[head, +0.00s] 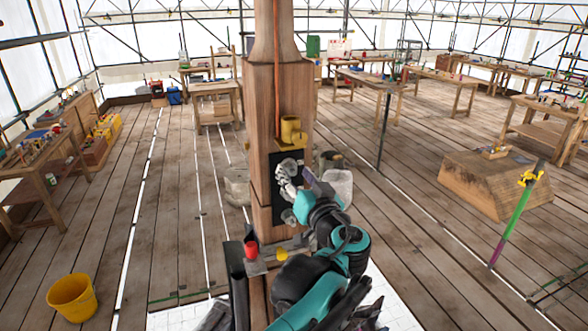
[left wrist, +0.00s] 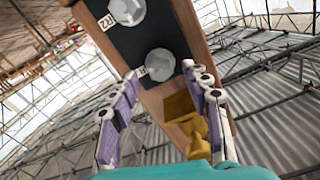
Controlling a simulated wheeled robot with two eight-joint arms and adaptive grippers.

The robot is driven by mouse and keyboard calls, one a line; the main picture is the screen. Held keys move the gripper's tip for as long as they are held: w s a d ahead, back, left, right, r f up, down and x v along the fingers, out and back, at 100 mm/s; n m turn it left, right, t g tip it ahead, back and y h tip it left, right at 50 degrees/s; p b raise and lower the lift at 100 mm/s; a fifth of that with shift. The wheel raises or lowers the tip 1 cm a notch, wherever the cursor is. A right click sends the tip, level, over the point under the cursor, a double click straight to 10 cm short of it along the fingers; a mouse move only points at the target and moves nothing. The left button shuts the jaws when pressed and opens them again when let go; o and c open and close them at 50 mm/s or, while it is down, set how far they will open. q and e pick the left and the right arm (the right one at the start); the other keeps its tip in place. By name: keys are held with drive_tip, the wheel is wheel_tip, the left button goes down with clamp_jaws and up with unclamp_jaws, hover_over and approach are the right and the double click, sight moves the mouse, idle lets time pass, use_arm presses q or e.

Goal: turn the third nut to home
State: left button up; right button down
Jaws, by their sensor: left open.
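A dark plate (head: 284,200) is fixed to the face of the wooden spire post (head: 270,100). It carries round grey nuts; a lower nut (head: 289,216) is clear of my gripper, and an upper one is partly hidden by it. In the left wrist view, one nut (left wrist: 160,64) appears between and beyond the fingertips, and another nut (left wrist: 127,10) is farther up beside a small number tag (left wrist: 107,22). My left gripper (head: 297,176) is open in front of the plate; in the left wrist view its purple fingers (left wrist: 158,76) stand apart. I cannot tell whether they touch the nut.
A yellow bracket (head: 291,131) sticks out of the post above the plate, and shows close to the right finger in the left wrist view (left wrist: 184,112). A yellow bucket (head: 72,297) is on the floor left.

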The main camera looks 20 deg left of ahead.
use_arm(q)
drive_tip(key=shift+w+a, duration=0.45)
drive_tip(key=shift+w, duration=0.15)
clamp_jaws()
